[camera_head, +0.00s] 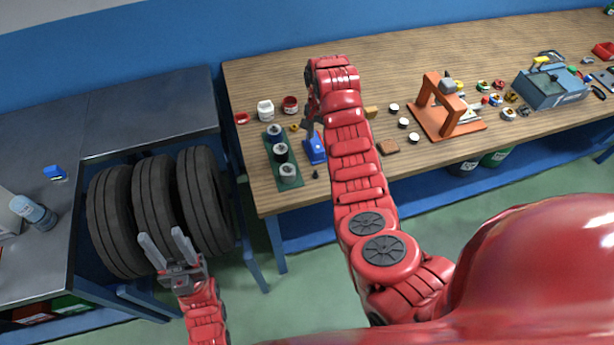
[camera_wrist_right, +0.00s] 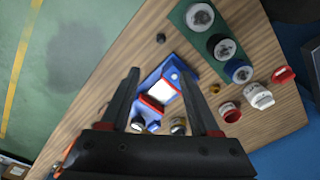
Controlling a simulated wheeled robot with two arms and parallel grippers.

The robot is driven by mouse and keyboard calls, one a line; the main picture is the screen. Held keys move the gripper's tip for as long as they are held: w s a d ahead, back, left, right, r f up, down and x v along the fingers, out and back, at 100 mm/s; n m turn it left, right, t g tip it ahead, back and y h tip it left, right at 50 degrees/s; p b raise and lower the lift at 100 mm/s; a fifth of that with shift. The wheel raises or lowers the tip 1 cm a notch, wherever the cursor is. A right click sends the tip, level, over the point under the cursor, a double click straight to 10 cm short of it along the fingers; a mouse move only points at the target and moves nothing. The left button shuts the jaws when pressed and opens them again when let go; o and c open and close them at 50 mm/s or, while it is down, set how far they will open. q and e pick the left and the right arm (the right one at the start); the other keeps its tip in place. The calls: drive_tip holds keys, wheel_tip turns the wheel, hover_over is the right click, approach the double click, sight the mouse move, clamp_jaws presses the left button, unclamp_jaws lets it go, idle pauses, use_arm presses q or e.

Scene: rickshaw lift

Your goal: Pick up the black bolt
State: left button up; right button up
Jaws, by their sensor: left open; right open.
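A small dark piece that looks like the black bolt (camera_head: 316,174) stands on the wooden table near its front edge, just in front of a blue tool (camera_head: 316,151). It also shows in the right wrist view as a small dark round shape (camera_wrist_right: 161,38), past my fingertips and apart from them. My right gripper (camera_head: 309,122) is above the table, around the back of the blue tool. Its open fingers show in the right wrist view (camera_wrist_right: 156,70), with the blue and white tool below them. My left gripper (camera_head: 161,236) is open and empty in front of the tires.
A green tray (camera_head: 270,160) with several round cans stands left of the blue tool. White and red jars (camera_head: 266,110) are behind it. An orange press (camera_head: 445,105) and a grey-blue toolbox (camera_head: 550,88) stand to the right. Black tires (camera_head: 153,210) sit at the left.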

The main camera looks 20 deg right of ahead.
drive_tip(key=b, duration=0.9)
hover_over(315, 171)
drive_tip(key=f, duration=1)
drive_tip(key=shift+s+d+f, duration=0.15)
drive_tip(key=shift+s+d, duration=0.1)
drive_tip(key=shift+d, duration=0.15)
drive_tip(key=shift+f, duration=0.85)
drive_tip(key=shift+f+p, duration=0.25)
drive_tip(key=shift+p, duration=0.55)
drive_tip(key=shift+a+f+p, duration=0.15)
drive_tip(key=shift+f+p, duration=0.2)
drive_tip(key=shift+f, duration=0.05)
drive_tip(key=shift+w+a+f+p, duration=0.1)
drive_tip(key=shift+f+p, duration=0.15)
drive_tip(key=shift+f, duration=0.2)
drive_tip(key=shift+w+a+f+p, duration=0.1)
drive_tip(key=shift+f+p, duration=0.1)
drive_tip(key=shift+f, duration=1.3)
